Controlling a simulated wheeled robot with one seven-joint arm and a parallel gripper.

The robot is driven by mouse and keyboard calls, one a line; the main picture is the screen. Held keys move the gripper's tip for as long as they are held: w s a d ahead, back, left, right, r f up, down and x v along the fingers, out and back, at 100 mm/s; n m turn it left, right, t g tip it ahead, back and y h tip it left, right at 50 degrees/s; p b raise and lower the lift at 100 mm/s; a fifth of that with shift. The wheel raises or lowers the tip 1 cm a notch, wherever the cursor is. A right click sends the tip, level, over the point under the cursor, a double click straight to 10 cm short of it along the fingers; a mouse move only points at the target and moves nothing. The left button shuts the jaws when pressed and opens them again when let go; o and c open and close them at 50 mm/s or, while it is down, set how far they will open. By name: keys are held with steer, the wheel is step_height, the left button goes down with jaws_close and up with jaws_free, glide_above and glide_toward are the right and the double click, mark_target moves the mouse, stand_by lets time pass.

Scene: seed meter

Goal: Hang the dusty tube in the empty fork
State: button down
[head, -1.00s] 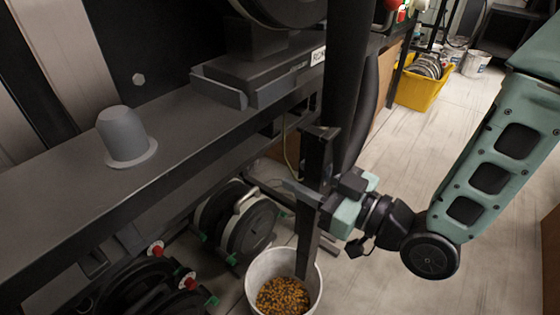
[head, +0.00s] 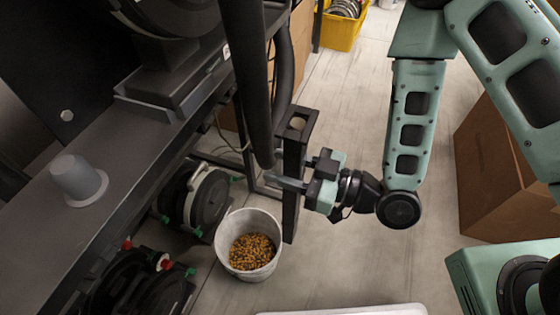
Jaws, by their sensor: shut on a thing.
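A dark, square, hollow tube (head: 291,205) stands upright in the head view, its open top facing up. I cannot clearly make out an empty fork.
The white bucket (head: 225,258) of orange-brown seeds stands on the floor. A dark bench beam (head: 120,165) with a grey cup-shaped cap (head: 78,180) runs along the left, with black wheels below. A cardboard box (head: 490,180) is at right. Floor between is clear.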

steer(key=shift+p+v, duration=1.35)
steer(key=shift+p, duration=0.05)
steer(key=p+v, duration=0.4)
steer(key=v, duration=0.4)
stand_by(0.5)
steer(key=shift+d, duration=0.15)
steer(key=shift+f, duration=0.1)
